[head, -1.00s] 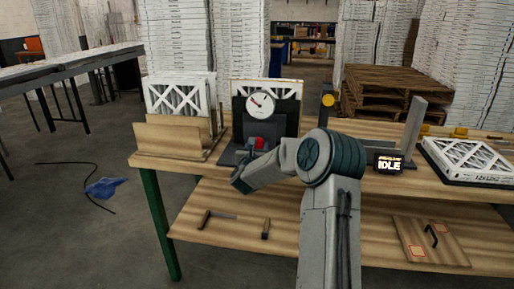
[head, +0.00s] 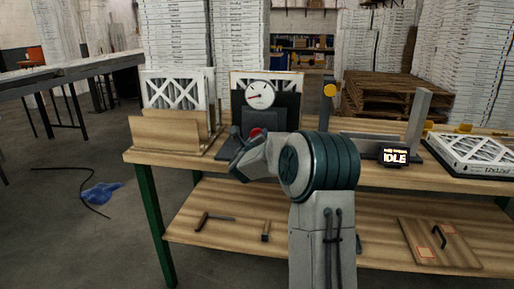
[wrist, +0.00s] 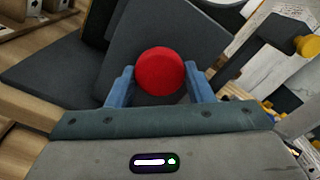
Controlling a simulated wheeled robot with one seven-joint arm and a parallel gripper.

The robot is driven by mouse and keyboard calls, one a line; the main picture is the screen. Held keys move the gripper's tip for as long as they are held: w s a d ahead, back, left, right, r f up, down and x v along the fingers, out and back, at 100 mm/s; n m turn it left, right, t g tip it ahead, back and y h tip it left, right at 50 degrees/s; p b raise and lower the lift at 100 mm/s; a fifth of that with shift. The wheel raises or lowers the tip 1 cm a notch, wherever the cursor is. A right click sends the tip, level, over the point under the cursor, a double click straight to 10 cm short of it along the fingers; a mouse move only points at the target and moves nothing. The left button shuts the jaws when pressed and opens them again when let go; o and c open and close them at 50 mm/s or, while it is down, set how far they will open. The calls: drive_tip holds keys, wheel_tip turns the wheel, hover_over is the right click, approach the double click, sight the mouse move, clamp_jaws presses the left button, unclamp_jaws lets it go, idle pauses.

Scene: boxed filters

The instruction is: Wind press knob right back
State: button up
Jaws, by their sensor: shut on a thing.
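The press (head: 283,106) is a dark upright plate on a dark base, with a white round gauge (head: 259,94) on its front; the gauge's red needle points to the left. The red round knob (head: 256,132) is low on the press front, partly hidden by my arm in the head view. In the wrist view the knob (wrist: 160,71) sits between the two blue fingers of my gripper (wrist: 161,84), which is shut on it. A white filter stands behind the press plate.
A wooden rack (head: 166,137) with white filters stands left of the press. To the right are a post with a yellow knob (head: 329,90), a small display (head: 394,156) reading IDLE, and a boxed filter (head: 469,155). Tools lie on the lower shelf.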

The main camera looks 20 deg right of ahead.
drive_tip(key=shift+w+a+r+m+p, duration=0.1)
drive_tip(key=shift+m+p, duration=1.65)
drive_tip(key=shift+m, duration=5.8)
drive_tip(key=shift+r+m+p, duration=0.1)
drive_tip(key=shift+m+p, duration=1.6)
drive_tip(key=shift+m, duration=5.85)
drive_tip(key=o, duration=1)
